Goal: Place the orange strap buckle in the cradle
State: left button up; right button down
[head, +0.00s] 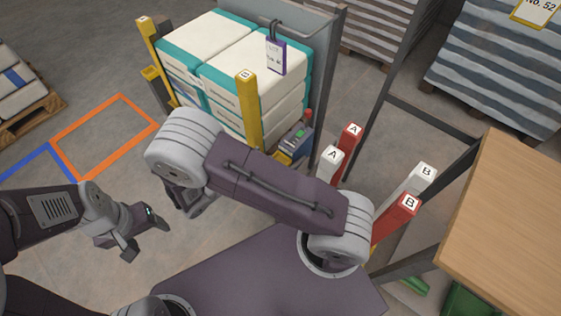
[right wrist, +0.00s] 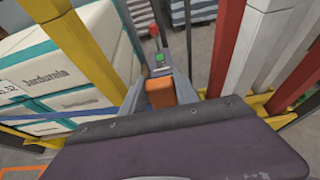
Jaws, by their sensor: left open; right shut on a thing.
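The orange strap buckle (right wrist: 160,93) shows as a small orange block at the centre of the right wrist view. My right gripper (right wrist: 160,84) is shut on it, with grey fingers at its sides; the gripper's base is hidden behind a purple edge. In the head view my right arm covers the buckle and the fingertips. A grey-blue device with a green screen (head: 296,138) stands by the sack stack; it is also behind the buckle in the right wrist view (right wrist: 159,60). I cannot make out the cradle for certain. My left gripper (head: 143,232) is open and empty, low at the left.
White and teal sacks (head: 232,55) are stacked between yellow posts (head: 249,105). Red and white posts marked A (head: 349,140) and B (head: 399,213) stand right of the device. A wooden table (head: 515,215) is at the right. The floor inside the orange outline (head: 103,137) is clear.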

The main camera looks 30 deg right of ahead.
jog(key=b, duration=0.2)
send_over(286, 149)
jog(key=s+a, duration=0.1)
jog(key=a, duration=0.2)
notch_tip(286, 149, down, 6)
notch_tip(286, 149, down, 4)
jog(key=shift+s+a+b, duration=0.15)
jog(key=shift+b, duration=0.5)
jog(key=shift+f, duration=0.2)
jog(key=c, duration=0.9)
grip_release()
